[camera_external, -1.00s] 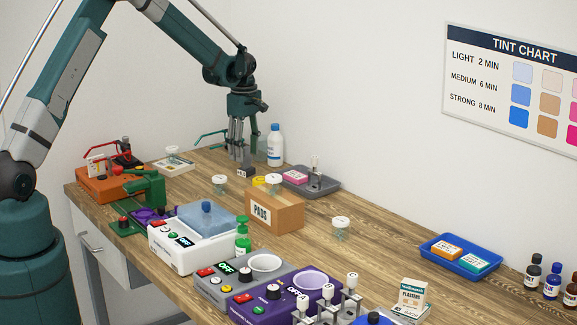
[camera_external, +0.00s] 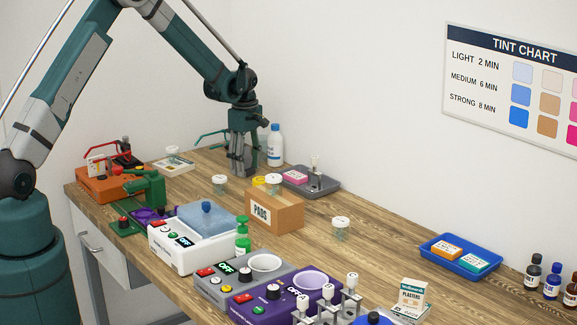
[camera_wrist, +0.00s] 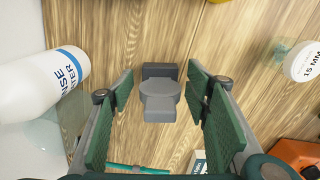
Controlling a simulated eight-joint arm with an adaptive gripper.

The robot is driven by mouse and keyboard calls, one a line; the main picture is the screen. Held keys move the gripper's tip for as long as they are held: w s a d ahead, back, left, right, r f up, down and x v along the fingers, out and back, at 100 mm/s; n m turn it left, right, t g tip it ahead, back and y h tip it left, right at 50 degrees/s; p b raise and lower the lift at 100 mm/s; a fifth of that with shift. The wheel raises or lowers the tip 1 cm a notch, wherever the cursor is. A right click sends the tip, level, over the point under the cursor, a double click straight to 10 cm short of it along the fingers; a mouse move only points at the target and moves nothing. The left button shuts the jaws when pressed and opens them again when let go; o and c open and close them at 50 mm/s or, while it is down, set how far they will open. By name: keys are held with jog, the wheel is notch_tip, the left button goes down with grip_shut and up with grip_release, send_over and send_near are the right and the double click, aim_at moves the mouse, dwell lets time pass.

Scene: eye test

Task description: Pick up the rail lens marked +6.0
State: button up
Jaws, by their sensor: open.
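My gripper (camera_external: 242,162) is down at the back of the bench. In the wrist view its green-padded fingers (camera_wrist: 160,88) are open, one on each side of a small grey piece (camera_wrist: 160,105) with a rounded part on a dark block. A gap shows on both sides, so the fingers do not touch it. No marking on the piece can be read in the wrist view, so I cannot confirm it is the +6.0 rail lens. In the outside view my fingers largely hide the piece.
A white rinse bottle (camera_external: 275,146) stands close to the right of my gripper; it also shows in the wrist view (camera_wrist: 40,85). A grey tray (camera_external: 318,186), a PADS box (camera_external: 285,213) and a lidded jar (camera_external: 219,184) stand nearer.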

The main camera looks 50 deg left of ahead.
aim_at(246, 147)
jog(key=shift+c, duration=0.5)
jog(key=c, duration=1)
jog(key=shift+o, duration=0.2)
jog(key=shift+r, duration=0.1)
jog(key=shift+r, duration=4.9)
